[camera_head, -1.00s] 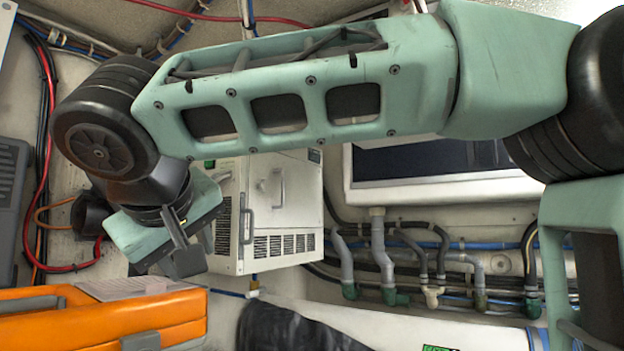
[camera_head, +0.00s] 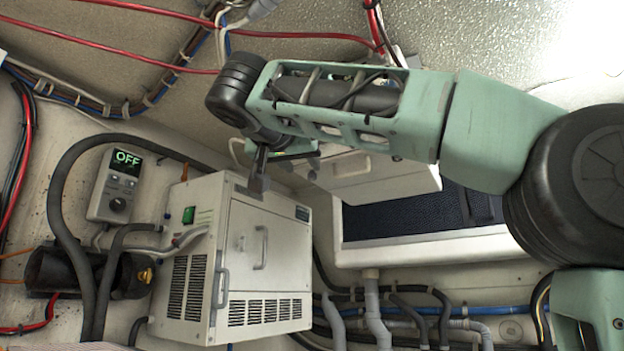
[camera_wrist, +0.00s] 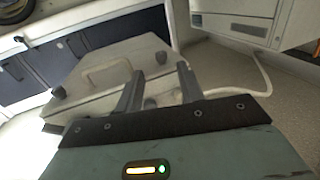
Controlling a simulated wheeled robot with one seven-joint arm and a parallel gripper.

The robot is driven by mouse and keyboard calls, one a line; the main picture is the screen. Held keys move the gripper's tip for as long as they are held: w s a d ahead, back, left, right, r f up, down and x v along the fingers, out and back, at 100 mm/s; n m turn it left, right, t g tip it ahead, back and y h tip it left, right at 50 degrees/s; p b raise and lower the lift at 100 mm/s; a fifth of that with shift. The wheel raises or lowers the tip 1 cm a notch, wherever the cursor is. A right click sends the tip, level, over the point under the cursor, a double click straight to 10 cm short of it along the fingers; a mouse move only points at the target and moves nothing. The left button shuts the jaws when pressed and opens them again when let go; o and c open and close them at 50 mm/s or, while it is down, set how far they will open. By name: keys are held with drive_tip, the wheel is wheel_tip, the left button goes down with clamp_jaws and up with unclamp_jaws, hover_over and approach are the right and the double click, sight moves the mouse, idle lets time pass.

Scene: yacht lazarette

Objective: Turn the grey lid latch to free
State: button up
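A white box with a lid (camera_wrist: 105,95) lies ahead of my gripper in the wrist view, with a pale handle (camera_wrist: 100,68) on it. I cannot tell which knob is the latch. My gripper (camera_wrist: 160,88) is open and empty. In the head view my gripper (camera_head: 259,172) is above the white cabinet, and the box (camera_head: 400,183) is partly hidden behind my arm.
The white vented cabinet (camera_head: 245,265) stands below my gripper. A controller reading OFF (camera_head: 116,184) and a black pump (camera_head: 90,272) with hoses are at left. A dark framed panel (camera_head: 415,220) and pipes (camera_head: 375,300) are at right. Red cables run overhead.

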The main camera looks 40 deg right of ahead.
sight(311, 177)
drive_tip(key=p+x, duration=0.1)
drive_tip(key=x, duration=0.7)
drive_tip(key=shift+w+d, duration=0.1)
drive_tip(key=shift+d, duration=0.1)
clamp_jaws()
